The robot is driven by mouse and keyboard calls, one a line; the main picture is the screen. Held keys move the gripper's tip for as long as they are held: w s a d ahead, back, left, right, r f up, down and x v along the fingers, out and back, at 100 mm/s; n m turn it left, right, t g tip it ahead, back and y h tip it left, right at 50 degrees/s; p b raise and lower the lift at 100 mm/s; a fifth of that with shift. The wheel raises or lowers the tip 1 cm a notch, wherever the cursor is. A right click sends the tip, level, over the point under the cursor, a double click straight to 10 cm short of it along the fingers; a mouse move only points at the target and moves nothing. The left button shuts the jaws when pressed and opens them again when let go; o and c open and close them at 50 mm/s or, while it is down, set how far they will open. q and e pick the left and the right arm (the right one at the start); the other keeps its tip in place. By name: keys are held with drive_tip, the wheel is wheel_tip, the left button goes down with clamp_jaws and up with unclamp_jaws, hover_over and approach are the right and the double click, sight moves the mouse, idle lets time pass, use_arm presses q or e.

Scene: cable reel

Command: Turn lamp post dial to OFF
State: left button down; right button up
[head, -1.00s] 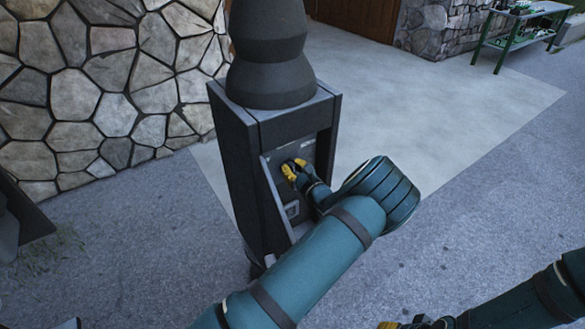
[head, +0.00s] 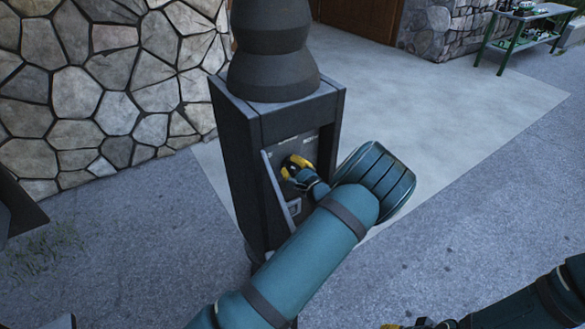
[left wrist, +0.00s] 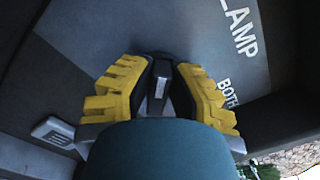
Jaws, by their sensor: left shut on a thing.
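The lamp post (head: 272,75) is dark grey with a square box base, and a recessed panel (head: 312,148) faces right. My left gripper (head: 296,166) reaches into this recess, its yellow fingertips at the panel. In the left wrist view, my left gripper (left wrist: 160,92) is shut on the dial (left wrist: 160,84), a dark knob with a light mark between the two yellow fingers. The panel there reads "LAMP" and "BOTH"; no OFF label is visible. My right gripper (head: 408,325) shows only in part at the bottom edge of the head view; its jaws are cut off.
A small rectangular fitting (head: 293,207) sits low in the recess, beside the side wall. A stone wall (head: 85,90) stands behind on the left. A green table (head: 520,25) is far off at upper right. The paving (head: 480,215) right of the post is clear.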

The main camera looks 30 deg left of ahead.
use_arm(q)
drive_tip(key=shift+a+n, duration=0.1)
drive_tip(key=shift+n, duration=0.5)
drive_tip(key=c, duration=0.9)
unclamp_jaws()
drive_tip(key=v, duration=1.2)
